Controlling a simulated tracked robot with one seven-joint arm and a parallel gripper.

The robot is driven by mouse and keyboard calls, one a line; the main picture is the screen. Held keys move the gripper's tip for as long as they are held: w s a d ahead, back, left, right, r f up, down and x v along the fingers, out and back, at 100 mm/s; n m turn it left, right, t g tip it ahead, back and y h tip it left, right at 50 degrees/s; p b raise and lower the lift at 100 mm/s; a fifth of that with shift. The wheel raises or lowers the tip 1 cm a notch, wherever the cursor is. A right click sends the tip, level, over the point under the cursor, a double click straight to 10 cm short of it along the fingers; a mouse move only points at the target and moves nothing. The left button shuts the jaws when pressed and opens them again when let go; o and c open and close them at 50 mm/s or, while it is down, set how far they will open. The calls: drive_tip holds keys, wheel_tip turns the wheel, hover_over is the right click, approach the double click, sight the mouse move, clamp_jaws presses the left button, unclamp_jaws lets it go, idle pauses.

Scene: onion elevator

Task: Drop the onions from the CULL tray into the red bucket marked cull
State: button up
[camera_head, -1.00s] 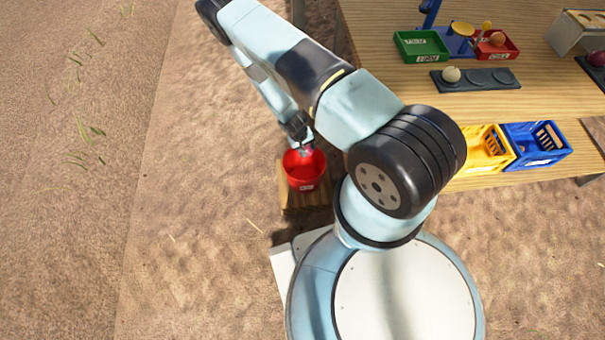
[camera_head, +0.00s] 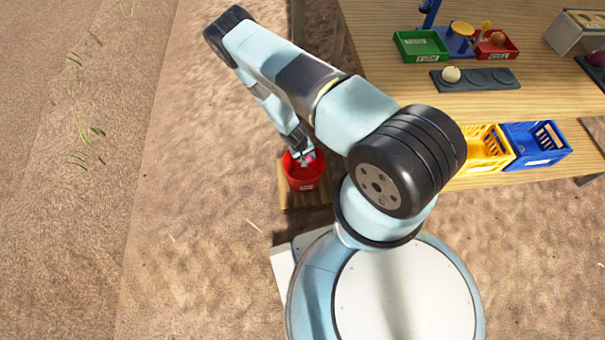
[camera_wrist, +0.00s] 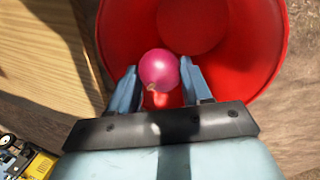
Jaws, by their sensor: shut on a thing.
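A pink-red onion (camera_wrist: 159,70) sits between the fingers of my gripper (camera_wrist: 160,85) in the wrist view. My gripper is shut on it. The open red bucket (camera_wrist: 255,40) lies behind and below the onion, and the onion shows inside the bucket's outline. In the head view my gripper (camera_head: 306,158) is at the mouth of the red bucket (camera_head: 304,182), which stands on a wooden block. The red CULL tray (camera_head: 508,52) on the table holds a brownish onion (camera_head: 498,39).
Ground left of the bucket is clear.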

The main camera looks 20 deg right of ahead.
drive_tip(key=o, duration=1.1)
drive_tip(key=shift+r, duration=0.1)
drive_tip(key=v, duration=1.3)
drive_tip(key=shift+a+r, duration=0.15)
drive_tip(key=shift+r, duration=0.05)
